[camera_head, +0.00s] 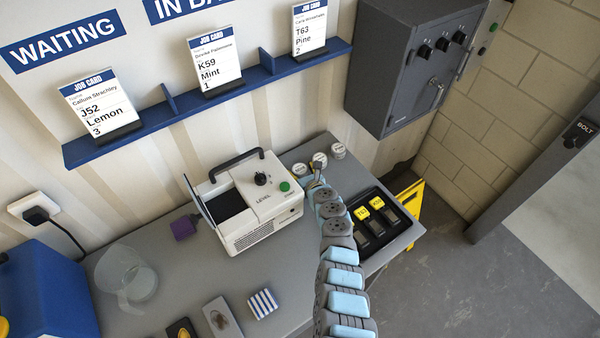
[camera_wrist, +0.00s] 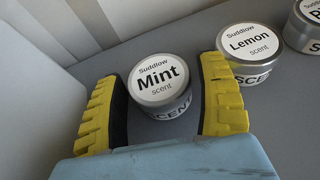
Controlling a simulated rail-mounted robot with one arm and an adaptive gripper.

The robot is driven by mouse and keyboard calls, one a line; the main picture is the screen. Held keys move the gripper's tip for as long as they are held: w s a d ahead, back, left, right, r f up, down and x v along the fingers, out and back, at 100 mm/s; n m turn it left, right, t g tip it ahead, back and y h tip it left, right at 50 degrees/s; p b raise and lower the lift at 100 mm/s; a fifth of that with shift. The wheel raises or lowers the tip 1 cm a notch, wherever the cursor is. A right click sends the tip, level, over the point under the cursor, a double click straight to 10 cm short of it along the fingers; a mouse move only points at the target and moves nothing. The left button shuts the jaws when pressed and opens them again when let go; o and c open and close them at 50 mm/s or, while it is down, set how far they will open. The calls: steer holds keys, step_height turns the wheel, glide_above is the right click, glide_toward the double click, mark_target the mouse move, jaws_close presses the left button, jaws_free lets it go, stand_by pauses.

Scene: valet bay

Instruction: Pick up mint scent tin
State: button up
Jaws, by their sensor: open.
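The mint scent tin (camera_wrist: 160,88) is a small round silver tin with a white lid reading "Suddlow Mint scent". In the wrist view it stands upright between the two yellow fingers of my gripper (camera_wrist: 168,108), with gaps on both sides. My gripper is open around it. In the head view my gripper (camera_head: 316,180) is at the back of the bench, by the row of tins. The mint tin shows there as the leftmost white lid (camera_head: 300,169), partly beside the gripper.
The lemon tin (camera_wrist: 250,50) stands close to the right finger, and a third tin (camera_wrist: 307,25) lies beyond it. In the head view a white machine (camera_head: 262,208) is left of my gripper, and a black key tray (camera_head: 392,206) is to the right. The wall is close behind.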

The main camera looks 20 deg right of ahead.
steer(key=c, duration=1)
